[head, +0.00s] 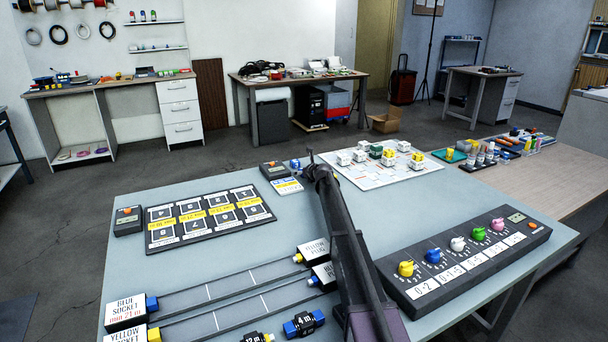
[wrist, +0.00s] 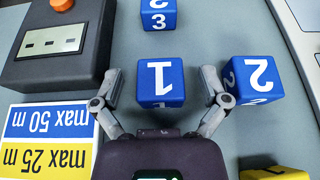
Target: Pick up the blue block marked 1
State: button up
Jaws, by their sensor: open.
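The blue block marked 1 (wrist: 160,82) sits on the grey table in the wrist view, its white 1 facing up. My gripper (wrist: 160,86) is open, with one finger to the left of this block and one to the right. The right finger is in the narrow gap between it and the blue block marked 2 (wrist: 251,82). Whether the fingers touch the block I cannot tell. In the head view my arm and gripper (head: 312,160) reach to the table's far side, where the small blocks are mostly hidden.
A blue block marked 3 (wrist: 158,16) lies just beyond block 1. A yellow block (wrist: 275,173) is at the lower right. A dark box with an orange button (wrist: 62,45) stands left, above a blue and yellow card (wrist: 45,140). A white board (head: 375,170) lies to the right.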

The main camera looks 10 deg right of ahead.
jog(key=c, duration=1.1)
jog(key=shift+r, duration=0.2)
notch_tip(320, 180, up, 4)
jog(key=p, duration=0.4)
jog(key=shift+s+f, duration=0.1)
jog(key=s+d, duration=0.2)
jog(key=s, duration=0.3)
jog(key=s+d, duration=0.2)
jog(key=s, duration=0.2)
jog(key=s+d+p, duration=0.1)
jog(key=s+d, duration=0.1)
jog(key=s, duration=0.3)
jog(key=shift+s+r, duration=0.35)
jog(key=shift+r, duration=0.05)
